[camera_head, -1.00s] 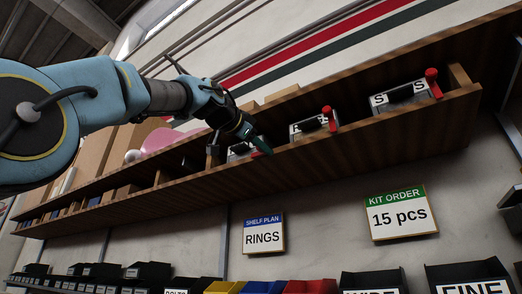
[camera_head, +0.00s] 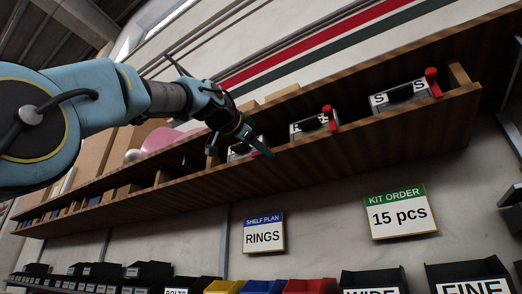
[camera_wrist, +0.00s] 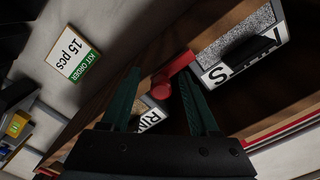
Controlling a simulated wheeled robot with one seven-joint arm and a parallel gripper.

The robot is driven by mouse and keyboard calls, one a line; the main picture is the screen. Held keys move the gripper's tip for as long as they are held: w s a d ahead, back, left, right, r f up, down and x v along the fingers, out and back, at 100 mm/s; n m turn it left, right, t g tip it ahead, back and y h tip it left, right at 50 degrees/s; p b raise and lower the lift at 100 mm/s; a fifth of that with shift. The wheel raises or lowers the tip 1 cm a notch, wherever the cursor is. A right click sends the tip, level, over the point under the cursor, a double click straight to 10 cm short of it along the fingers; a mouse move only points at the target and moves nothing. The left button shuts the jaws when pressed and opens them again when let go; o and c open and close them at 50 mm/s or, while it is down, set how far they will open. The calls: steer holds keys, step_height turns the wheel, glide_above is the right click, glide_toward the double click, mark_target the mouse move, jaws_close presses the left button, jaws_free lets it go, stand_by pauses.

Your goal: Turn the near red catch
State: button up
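My gripper (camera_head: 262,151) reaches onto the wooden shelf at the nearest labelled box (camera_head: 240,152), whose red catch is hidden behind it in the head view. In the wrist view my gripper (camera_wrist: 158,72) has its two dark green fingers apart. A red catch (camera_wrist: 170,80) shows in the gap between them, close to the right finger. I cannot tell whether either finger touches it. A grey box (camera_wrist: 240,50) with a white lettered label lies just beyond, to the right. Two more red catches stand on the middle box (camera_head: 329,116) and the far box (camera_head: 433,82).
The shelf's front board (camera_head: 330,155) runs below the boxes. Signs reading RINGS (camera_head: 263,236) and 15 pcs (camera_head: 400,214) hang on the wall beneath. Several coloured and black bins line the bottom. A pink object (camera_head: 160,139) sits behind my arm.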

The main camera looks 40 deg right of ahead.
steer(key=b+v, duration=0.5)
steer(key=v, duration=0.5)
steer(key=shift+a, duration=0.4)
